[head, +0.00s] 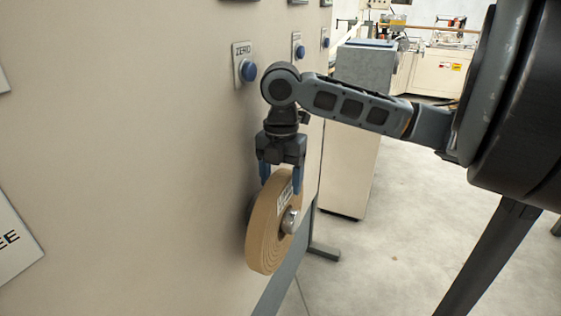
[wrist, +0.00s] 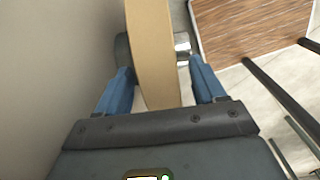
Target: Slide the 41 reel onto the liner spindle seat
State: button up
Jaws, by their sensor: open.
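A brown tape reel (head: 268,228) with a white label hangs upright beside the beige machine panel. It also shows from above in the wrist view (wrist: 152,50). A metal spindle end (head: 291,220) sticks out through the reel's centre on the side away from the panel; in the wrist view the spindle (wrist: 183,46) shows right of the reel. A dark round flange (wrist: 122,50) lies between the reel and the panel. My gripper (head: 280,183) points down over the reel's top edge. Its blue fingers are open, one on each side of the reel, with gaps visible in the wrist view (wrist: 165,82).
The beige panel (head: 130,130) stands close on the left and carries a ZERO button (head: 247,71) and other blue buttons above my gripper. A grey-topped cabinet (head: 350,130) stands behind. Open floor lies to the right.

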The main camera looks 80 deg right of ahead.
jog(key=shift+f, duration=1.3)
grip_shut()
jog(key=c, duration=0.6)
grip_release()
grip_shut()
